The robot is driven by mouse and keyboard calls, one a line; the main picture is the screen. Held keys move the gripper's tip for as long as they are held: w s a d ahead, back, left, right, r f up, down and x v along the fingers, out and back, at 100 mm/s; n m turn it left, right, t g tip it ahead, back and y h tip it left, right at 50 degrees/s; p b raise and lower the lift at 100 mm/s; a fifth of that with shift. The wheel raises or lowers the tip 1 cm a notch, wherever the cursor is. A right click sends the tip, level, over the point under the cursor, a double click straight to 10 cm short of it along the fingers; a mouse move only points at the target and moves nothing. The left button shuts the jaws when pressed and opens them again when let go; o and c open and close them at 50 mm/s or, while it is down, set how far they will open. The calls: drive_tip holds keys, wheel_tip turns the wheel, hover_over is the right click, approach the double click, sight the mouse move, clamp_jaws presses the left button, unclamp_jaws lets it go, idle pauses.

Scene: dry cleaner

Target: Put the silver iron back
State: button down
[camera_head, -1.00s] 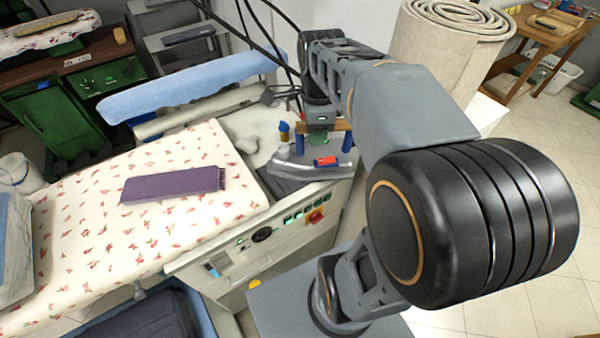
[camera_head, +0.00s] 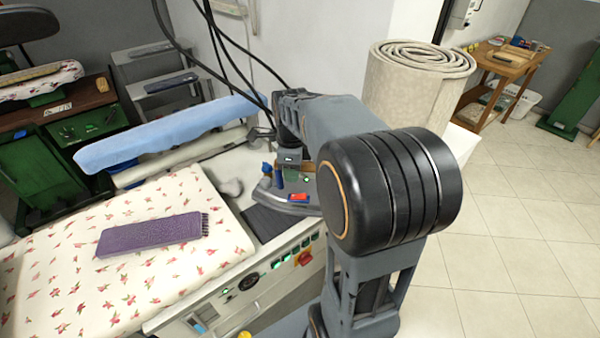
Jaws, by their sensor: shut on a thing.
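The silver iron (camera_head: 283,196), with a red part and blue parts on top, is at the back of the ironing station, right of the padded board. My gripper (camera_head: 291,172) is shut on it from above, and my arm hides much of the iron's right side. A dark rest pad (camera_head: 262,223) lies on the station top just in front of and beside the iron. I cannot tell whether the iron touches the pad or hangs slightly above it.
A floral padded board (camera_head: 60,250) with a purple brush-like item (camera_head: 150,235) fills the left. A blue sleeve board (camera_head: 165,135) stands behind it. Dark cables (camera_head: 215,45) hang behind the iron. A rolled carpet (camera_head: 405,95) stands behind my arm.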

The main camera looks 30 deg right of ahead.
drive_tip(key=shift+w+d+f, duration=0.15)
drive_tip(key=shift+w+f, duration=0.85)
drive_tip(key=shift+f, duration=0.15)
drive_tip(key=shift+w+d+f, duration=0.15)
drive_tip(key=shift+w+f, duration=0.8)
drive_tip(key=shift+f, duration=0.15)
drive_tip(key=shift+f, duration=0.1)
drive_tip(key=shift+w+f, duration=0.15)
drive_tip(key=shift+w, duration=0.05)
drive_tip(key=shift+f, duration=1.6)
drive_tip(key=shift+f, duration=0.1)
drive_tip(key=c, duration=1.3)
unclamp_jaws()
drive_tip(key=shift+f, duration=0.25)
drive_tip(key=o, duration=0.5)
drive_tip(key=shift+s, duration=0.1)
drive_tip(key=shift+c, duration=0.2)
drive_tip(key=shift+r, duration=0.1)
